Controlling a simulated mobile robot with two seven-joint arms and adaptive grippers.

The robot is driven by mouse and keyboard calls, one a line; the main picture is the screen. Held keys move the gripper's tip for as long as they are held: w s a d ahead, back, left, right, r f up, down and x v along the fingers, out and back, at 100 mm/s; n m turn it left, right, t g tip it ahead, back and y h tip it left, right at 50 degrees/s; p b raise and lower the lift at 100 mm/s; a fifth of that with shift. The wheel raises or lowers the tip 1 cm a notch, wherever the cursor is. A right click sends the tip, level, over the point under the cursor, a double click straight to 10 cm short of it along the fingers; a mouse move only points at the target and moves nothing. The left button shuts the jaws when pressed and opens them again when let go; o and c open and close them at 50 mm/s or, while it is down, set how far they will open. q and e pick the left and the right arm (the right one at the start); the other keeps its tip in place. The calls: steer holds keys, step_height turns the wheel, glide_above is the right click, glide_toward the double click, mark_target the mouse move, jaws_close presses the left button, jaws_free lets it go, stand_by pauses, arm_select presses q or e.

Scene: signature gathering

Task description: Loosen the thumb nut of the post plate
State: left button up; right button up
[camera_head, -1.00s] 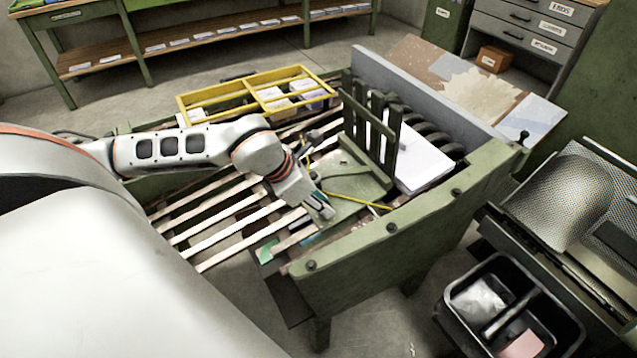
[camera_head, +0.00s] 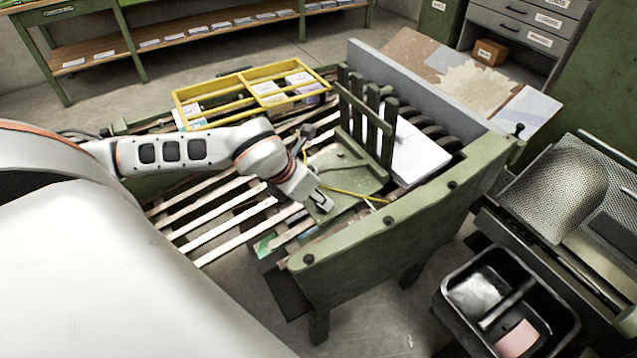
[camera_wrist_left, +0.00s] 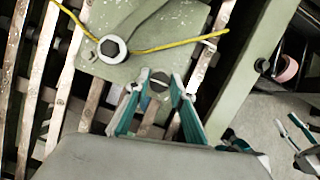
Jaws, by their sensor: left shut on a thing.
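The green post plate (camera_head: 350,177) lies on the slatted bed, with an upright slatted post at its far side. In the left wrist view the plate (camera_wrist_left: 165,35) carries a dark bolt head on a pale washer (camera_wrist_left: 111,47), with a yellow cord around it. My left gripper (camera_head: 325,205) is at the plate's near edge. In the wrist view its teal-padded fingers (camera_wrist_left: 159,84) are shut around a small thumb nut (camera_wrist_left: 158,86), mostly hidden between the tips. My right gripper (camera_wrist_left: 257,130) shows low right in that view, fingers apart and empty.
A green beam (camera_head: 400,235) with dark bolts borders the bed. A yellow divided frame (camera_head: 250,95) lies at the back, and a white block (camera_head: 418,155) beside the post. A black bin (camera_head: 545,310) stands at lower right. The bed slats leave open gaps.

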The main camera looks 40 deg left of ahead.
arm_select(q)
steer(key=o, duration=1.1)
steer(key=d+v, duration=0.1)
steer(key=v, duration=0.6)
steer(key=shift+a+r, duration=0.2)
steer(key=shift+a, duration=0.3)
arm_select(e)
steer(key=shift+s+f, duration=0.15)
steer(key=shift+s, duration=0.1)
arm_select(q)
steer(key=shift+s, duration=0.1)
